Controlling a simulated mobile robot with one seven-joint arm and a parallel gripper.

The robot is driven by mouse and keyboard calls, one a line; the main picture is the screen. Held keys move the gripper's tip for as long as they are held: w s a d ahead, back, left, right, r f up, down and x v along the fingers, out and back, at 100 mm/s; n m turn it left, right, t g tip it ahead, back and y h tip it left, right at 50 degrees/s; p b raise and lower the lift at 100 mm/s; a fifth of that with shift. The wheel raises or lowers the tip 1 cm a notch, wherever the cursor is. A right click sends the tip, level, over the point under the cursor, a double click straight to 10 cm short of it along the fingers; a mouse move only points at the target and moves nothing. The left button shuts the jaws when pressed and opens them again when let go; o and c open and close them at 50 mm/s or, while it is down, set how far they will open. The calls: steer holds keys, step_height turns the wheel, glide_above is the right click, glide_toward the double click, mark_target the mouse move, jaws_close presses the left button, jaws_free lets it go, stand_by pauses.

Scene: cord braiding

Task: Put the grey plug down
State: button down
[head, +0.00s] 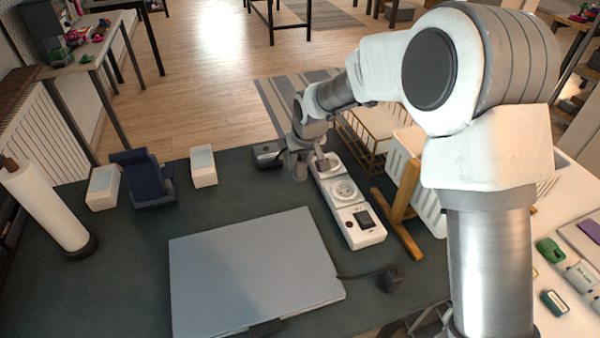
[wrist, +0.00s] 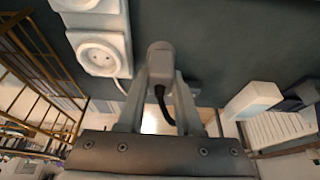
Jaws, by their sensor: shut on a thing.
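My gripper (head: 299,172) is over the far part of the dark table, just left of the far end of the white power strip (head: 347,203). In the wrist view, its two fingers (wrist: 163,82) are shut on the grey plug (wrist: 160,56), with a dark cord running back between them. The power strip also shows in the wrist view (wrist: 100,54), beside the plug and apart from it. A socket in view there is empty. I cannot tell whether the plug touches the table. The plug is not clear in the head view.
A grey flat slab (head: 250,270) covers the near middle of the table (head: 140,250). A black plug (head: 390,278) lies on its cord to the right. A dark box (head: 268,153) sits close left of my gripper, with a white block (head: 203,165) further left. A wooden stand (head: 398,220) is right.

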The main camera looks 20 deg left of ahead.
mark_target(300, 170)
steer(key=shift+f+b, duration=0.3)
steer(key=shift+f, duration=1.6)
steer(key=shift+f, duration=0.15)
steer(key=c, duration=0.6)
jaws_free()
steer(key=shift+d+r, duration=0.1)
steer(key=shift+r, duration=0.4)
steer(key=p+v, duration=0.2)
steer(key=v, duration=0.9)
steer(key=shift+s+r, duration=0.15)
steer(key=shift+r, duration=0.05)
